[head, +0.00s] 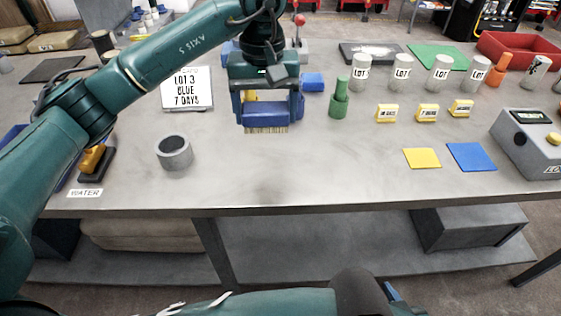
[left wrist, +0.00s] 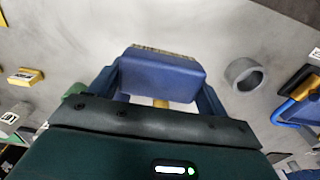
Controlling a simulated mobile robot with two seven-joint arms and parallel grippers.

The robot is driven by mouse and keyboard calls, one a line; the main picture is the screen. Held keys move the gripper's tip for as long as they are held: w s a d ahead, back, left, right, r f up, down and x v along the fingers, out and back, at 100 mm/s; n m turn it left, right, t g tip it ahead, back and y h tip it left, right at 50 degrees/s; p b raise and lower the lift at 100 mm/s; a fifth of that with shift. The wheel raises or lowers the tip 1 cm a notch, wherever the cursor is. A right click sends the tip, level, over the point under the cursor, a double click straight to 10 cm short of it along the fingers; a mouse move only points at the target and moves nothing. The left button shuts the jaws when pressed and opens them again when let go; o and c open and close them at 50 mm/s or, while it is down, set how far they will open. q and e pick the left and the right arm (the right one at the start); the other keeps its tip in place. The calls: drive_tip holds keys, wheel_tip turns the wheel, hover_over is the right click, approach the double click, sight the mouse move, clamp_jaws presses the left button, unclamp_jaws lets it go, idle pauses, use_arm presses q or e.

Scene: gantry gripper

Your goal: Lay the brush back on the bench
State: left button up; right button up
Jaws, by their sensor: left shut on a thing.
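The brush is a blue block (head: 266,113) with pale bristles pointing down and a yellow handle part behind it. My left gripper (head: 267,100) is shut on the brush, and the brush hangs level above the bench (head: 250,180), with a soft shadow on the bench nearer the front. In the left wrist view the brush (left wrist: 160,75) sits between the two fingers of my left gripper (left wrist: 160,90), bristles at its far side. My right gripper is not in view.
A grey ring-shaped cup (head: 174,152) stands left of the brush. A green bottle (head: 339,98) and yellow tags (head: 387,113) stand to the right. A sign (head: 187,90) stands behind left. The bench front between the cup and the yellow card (head: 422,158) is clear.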

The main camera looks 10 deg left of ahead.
use_arm(q)
hover_over(268, 162)
wheel_tip(268, 162, down, 6)
drive_tip(key=shift+f+p, duration=0.1)
drive_tip(key=shift+p, duration=0.3)
wheel_tip(268, 162, down, 4)
drive_tip(key=shift+r, duration=0.15)
drive_tip(key=shift+f, duration=0.25)
drive_tip(key=o, duration=0.9)
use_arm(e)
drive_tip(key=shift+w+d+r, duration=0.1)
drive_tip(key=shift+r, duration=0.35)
use_arm(q)
drive_tip(key=shift+r, duration=0.1)
